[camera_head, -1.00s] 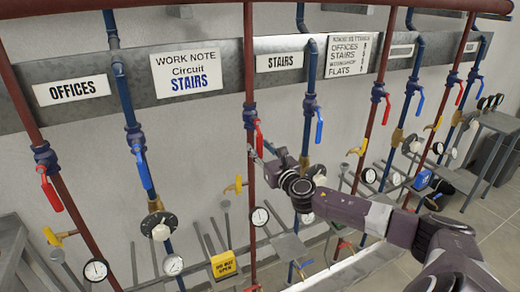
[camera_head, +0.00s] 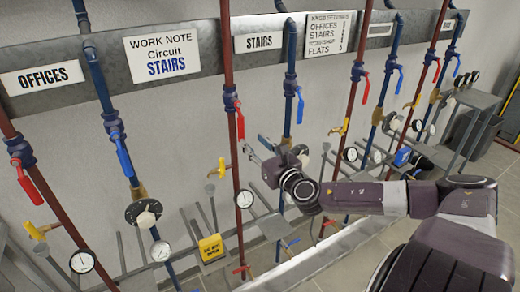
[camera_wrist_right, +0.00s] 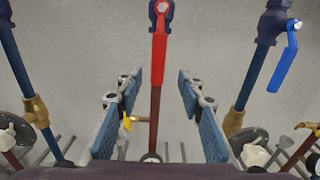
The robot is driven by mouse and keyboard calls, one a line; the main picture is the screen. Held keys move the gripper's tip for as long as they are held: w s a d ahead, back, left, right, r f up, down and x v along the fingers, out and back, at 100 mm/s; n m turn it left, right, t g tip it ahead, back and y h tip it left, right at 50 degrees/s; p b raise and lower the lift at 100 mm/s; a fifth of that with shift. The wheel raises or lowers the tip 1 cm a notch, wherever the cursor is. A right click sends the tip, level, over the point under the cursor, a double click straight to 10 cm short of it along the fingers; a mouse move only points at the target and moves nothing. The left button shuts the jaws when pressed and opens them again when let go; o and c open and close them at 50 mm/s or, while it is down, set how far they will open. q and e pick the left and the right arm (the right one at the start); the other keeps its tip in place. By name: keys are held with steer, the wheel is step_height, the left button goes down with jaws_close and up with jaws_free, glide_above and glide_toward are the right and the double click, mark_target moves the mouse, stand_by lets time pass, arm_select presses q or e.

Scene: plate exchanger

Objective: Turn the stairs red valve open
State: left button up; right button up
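The stairs red valve has a red lever handle (camera_head: 239,120) hanging down alongside the red pipe (camera_head: 231,60) beneath the "STAIRS" sign (camera_head: 266,41). In the right wrist view the red handle (camera_wrist_right: 160,55) points down, in line with its pipe, ahead of and between the spread fingers. My right gripper (camera_head: 260,146) is just right of and below the handle in the head view. It also shows in the wrist view (camera_wrist_right: 158,98), open, with its two blue-padded fingers wide apart and nothing held. I see no contact with the handle. My left gripper is out of view.
A blue-handled valve (camera_head: 299,104) on a blue pipe is close to the right. Another blue handle (camera_head: 123,155) is at left. A yellow tap (camera_head: 219,169) and a round gauge (camera_head: 244,199) are low by the red pipe.

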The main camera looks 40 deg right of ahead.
steer(key=shift+v, duration=1.5)
